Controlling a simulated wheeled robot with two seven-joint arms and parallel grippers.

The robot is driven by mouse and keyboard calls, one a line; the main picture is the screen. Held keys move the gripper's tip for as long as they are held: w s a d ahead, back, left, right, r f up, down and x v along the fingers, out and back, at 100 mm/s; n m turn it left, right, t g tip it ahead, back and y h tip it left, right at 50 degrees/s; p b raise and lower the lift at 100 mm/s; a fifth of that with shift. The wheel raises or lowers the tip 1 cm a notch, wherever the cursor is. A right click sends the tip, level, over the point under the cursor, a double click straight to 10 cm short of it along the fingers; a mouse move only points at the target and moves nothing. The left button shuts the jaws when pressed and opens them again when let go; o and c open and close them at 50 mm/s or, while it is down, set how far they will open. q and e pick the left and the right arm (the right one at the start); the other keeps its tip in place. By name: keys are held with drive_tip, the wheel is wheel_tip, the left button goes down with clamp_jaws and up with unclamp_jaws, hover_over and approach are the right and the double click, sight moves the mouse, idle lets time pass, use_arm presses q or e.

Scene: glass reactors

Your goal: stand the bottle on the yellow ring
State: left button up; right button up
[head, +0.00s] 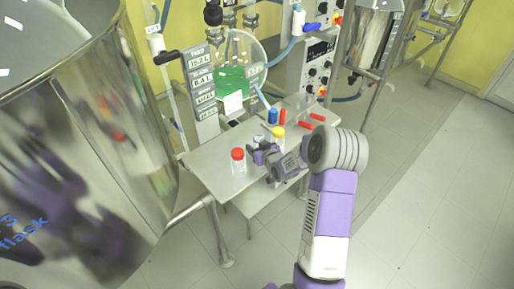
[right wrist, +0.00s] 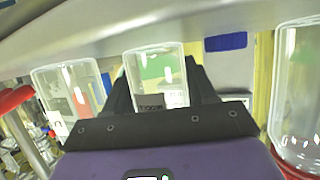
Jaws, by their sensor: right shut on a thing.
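My right gripper (head: 262,152) is low over the small metal table, reaching in from the right. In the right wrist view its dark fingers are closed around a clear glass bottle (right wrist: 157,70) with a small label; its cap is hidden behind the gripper. A blue-capped bottle (head: 272,117) is farther back. My left gripper is out of view.
The table (head: 211,160) has bare room at its left. Red objects (head: 305,125) lie at its right back. A label stand (head: 203,95) rises behind. A large shiny vessel (head: 75,150) fills the left. In the wrist view, other clear bottles (right wrist: 68,100) flank the held one.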

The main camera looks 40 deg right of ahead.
drive_tip(key=shift+r, duration=0.1)
drive_tip(key=shift+f, duration=0.2)
drive_tip(key=o, duration=0.9)
drive_tip(key=shift+r, duration=0.1)
